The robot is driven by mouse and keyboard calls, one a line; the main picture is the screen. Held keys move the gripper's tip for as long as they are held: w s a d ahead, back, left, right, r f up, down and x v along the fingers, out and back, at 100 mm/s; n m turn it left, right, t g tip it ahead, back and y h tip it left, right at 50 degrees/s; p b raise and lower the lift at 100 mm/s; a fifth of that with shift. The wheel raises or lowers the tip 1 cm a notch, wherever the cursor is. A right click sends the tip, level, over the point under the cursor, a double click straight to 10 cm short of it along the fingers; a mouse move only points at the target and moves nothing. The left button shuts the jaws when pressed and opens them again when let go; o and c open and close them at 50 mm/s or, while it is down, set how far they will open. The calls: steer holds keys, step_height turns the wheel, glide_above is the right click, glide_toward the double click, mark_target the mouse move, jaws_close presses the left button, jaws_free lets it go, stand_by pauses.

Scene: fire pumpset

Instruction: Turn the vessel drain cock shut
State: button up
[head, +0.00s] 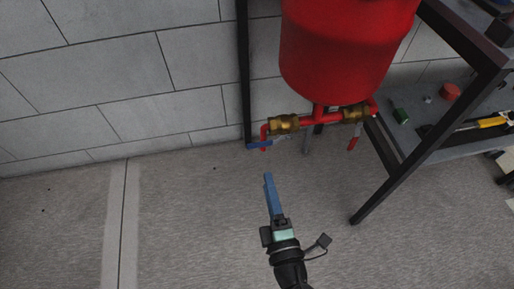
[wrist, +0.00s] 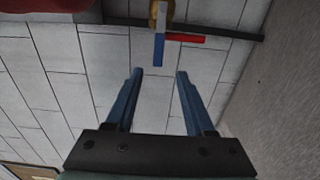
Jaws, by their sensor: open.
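Under the red vessel (head: 345,45), a red pipe carries two brass valves. The left brass valve (head: 284,124) has a blue lever (head: 258,145) by a red downturned outlet (head: 264,132). The right brass valve (head: 350,115) has a red lever (head: 352,143) hanging down. No label shows which is the drain cock. My gripper (head: 268,176) is open and empty, below and apart from the blue lever. In the wrist view, the blue lever (wrist: 158,49) points toward the gap between my fingertips (wrist: 159,72), just beyond them. The red outlet (wrist: 186,38) extends to its right.
A dark-framed bench (head: 440,140) with a grey shelf holding small parts and a yellow-handled tool stands at right. A dark upright post (head: 244,70) stands by the block wall (head: 110,80), left of the vessel. The floor (head: 180,220) at left is clear.

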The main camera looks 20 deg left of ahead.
mark_target(259, 147)
steer(key=b+x, duration=0.4)
steer(key=x, duration=0.7)
steer(key=shift+w+a+r, duration=0.1)
steer(key=shift+w+a, duration=0.3)
steer(key=shift+w, duration=0.1)
jaws_close()
stand_by(0.7)
